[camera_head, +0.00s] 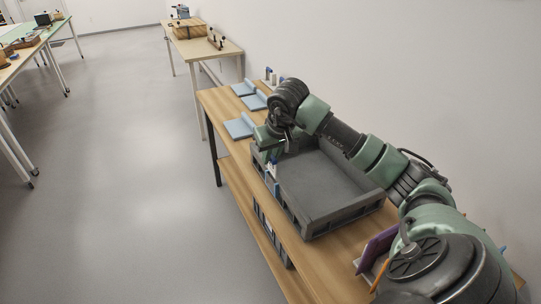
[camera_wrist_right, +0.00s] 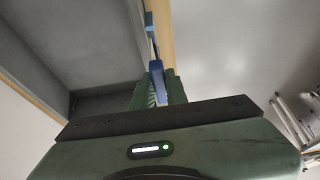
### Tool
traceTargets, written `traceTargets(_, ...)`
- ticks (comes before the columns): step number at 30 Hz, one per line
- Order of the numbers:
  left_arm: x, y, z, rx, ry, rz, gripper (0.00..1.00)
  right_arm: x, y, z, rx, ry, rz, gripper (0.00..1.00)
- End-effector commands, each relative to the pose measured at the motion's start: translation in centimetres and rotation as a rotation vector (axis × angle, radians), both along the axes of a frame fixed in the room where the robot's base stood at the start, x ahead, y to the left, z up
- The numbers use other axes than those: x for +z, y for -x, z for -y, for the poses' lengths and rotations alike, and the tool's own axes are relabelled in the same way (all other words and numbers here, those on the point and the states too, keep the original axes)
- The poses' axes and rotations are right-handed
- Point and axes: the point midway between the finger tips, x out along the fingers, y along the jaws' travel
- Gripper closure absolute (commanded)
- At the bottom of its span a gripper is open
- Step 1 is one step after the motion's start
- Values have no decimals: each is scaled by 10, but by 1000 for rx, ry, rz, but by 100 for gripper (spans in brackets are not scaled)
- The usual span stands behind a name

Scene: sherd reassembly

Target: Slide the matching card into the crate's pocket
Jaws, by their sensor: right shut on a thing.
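The dark grey crate (camera_head: 318,194) stands on the wooden table, open at the top and empty where I can see inside. My right gripper (camera_head: 272,153) is at the crate's outer left wall, pointing down. It is shut on a small blue card (camera_wrist_right: 156,72), which shows between the green fingers in the right wrist view. Another small blue piece (camera_wrist_right: 149,26) shows beyond it, by the crate wall (camera_wrist_right: 110,70); I cannot tell whether this is the pocket. In the head view the card and pocket are too small to tell apart. My left gripper is not in view.
Several blue folded pieces (camera_head: 239,127) lie on the table behind the crate. A purple panel (camera_head: 377,246) and an orange stick (camera_head: 380,275) stand at the near right. Another crate (camera_head: 270,238) sits on the lower shelf. Floor (camera_head: 130,200) left of the table is clear.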

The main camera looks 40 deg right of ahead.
Motion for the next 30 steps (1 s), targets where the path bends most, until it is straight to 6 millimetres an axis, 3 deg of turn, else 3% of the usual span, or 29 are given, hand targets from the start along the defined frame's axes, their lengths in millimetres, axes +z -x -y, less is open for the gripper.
traceTargets(21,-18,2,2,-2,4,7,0,-26,0,1,-1,1,0,100)
traceTargets(30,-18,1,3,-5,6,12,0,-28,0,1,-2,1,0,100)
